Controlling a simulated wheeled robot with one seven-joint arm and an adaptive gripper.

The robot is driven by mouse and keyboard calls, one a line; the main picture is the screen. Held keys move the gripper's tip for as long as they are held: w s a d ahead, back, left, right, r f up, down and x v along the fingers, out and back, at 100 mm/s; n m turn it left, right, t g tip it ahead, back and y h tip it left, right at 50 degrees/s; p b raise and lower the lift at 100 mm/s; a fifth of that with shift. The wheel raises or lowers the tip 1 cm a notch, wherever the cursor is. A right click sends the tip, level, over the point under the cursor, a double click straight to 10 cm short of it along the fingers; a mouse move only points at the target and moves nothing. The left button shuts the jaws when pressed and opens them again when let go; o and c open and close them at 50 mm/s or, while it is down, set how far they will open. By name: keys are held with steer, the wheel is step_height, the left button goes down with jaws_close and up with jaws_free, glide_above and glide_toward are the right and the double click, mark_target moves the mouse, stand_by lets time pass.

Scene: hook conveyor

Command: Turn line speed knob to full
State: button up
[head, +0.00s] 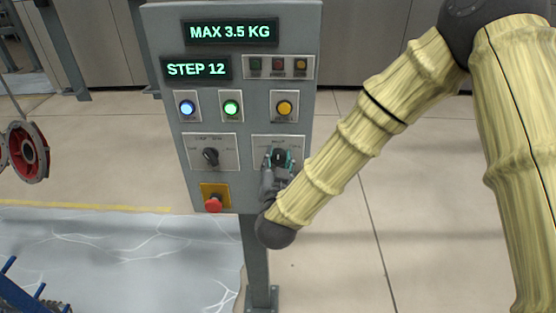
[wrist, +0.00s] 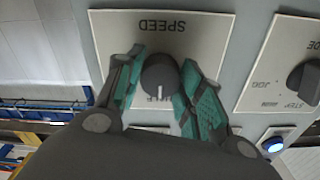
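The line speed knob (wrist: 159,76) is a dark round knob on a pale plate marked SPEED (wrist: 200,28), seen upside down in the wrist view. Its white pointer line points down in that picture, toward the partly hidden scale lettering. My gripper (wrist: 160,82) has one teal-padded finger on each side of the knob. The pads appear to touch its sides. In the head view my gripper (head: 279,158) is at the right-hand knob plate (head: 297,143) and hides most of the knob.
The grey control panel (head: 237,110) stands on a post. A mode knob (head: 210,156) is left of my gripper, with a red emergency button (head: 213,204) below it. A red wheel (head: 27,151) hangs far left.

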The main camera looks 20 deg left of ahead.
steer(key=shift+f+m+b, duration=0.15)
steer(key=shift+m+b, duration=0.15)
steer(key=shift+b, duration=0.3)
steer(key=shift+c, duration=0.2)
steer(key=m+b, duration=0.2)
steer(key=shift+f+b, duration=0.2)
steer(key=shift+b, duration=0.2)
steer(key=m+b, duration=0.2)
steer(key=b, duration=0.1)
steer(key=shift+m, duration=0.3)
steer(key=m+b, duration=0.4)
steer(key=b, duration=0.1)
steer(key=shift+r+m+b, duration=0.2)
steer(key=shift+m+b, duration=1.05)
steer(key=shift+m, duration=0.05)
steer(key=o, duration=1)
steer(key=shift+r, duration=0.1)
